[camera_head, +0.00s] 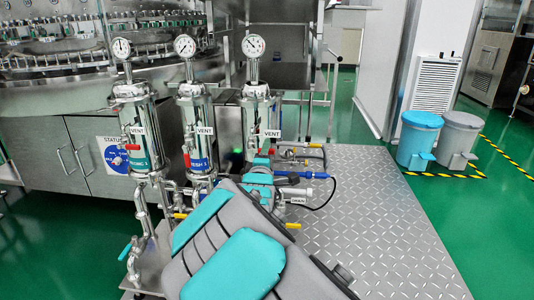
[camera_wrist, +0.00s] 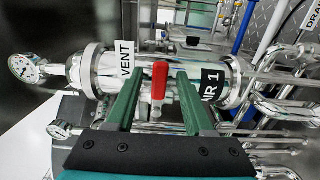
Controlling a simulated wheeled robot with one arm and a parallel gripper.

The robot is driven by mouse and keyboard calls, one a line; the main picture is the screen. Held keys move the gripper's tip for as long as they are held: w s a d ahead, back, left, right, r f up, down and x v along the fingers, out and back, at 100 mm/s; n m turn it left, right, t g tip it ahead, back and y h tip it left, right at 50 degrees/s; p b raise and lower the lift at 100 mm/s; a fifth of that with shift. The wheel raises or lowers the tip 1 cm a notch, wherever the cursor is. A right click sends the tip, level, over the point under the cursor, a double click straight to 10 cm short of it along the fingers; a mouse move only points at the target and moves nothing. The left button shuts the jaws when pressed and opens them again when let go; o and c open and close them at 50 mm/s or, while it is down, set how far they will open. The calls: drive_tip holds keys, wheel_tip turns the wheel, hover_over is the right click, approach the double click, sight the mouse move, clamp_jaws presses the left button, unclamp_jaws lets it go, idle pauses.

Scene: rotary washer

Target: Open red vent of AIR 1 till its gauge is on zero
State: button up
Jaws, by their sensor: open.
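The AIR 1 housing is a shiny metal cylinder (camera_wrist: 100,72), running sideways in the wrist view, with a VENT label (camera_wrist: 124,58) and a black AIR 1 label (camera_wrist: 212,88). Its red vent handle (camera_wrist: 159,78) points across the cylinder. My gripper (camera_wrist: 160,82) is open, its green fingers on either side of the handle with gaps visible. A round gauge (camera_wrist: 26,68) sits at the cylinder's left end; its reading is too small to tell. In the head view, the right-hand housing (camera_head: 256,110) has a gauge (camera_head: 253,45) on top; my arm hides my gripper there.
Two similar housings, middle (camera_head: 196,115) and left (camera_head: 138,115), stand close to the left with their own gauges and red handles. Pipes and valves with blue and yellow handles crowd below. Bare metal floor plate (camera_head: 380,220) lies right. Two bins (camera_head: 418,140) stand further back.

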drive_tip(key=shift+w, duration=0.5)
clamp_jaws()
drive_tip(key=shift+f, duration=0.1)
idle(1.1)
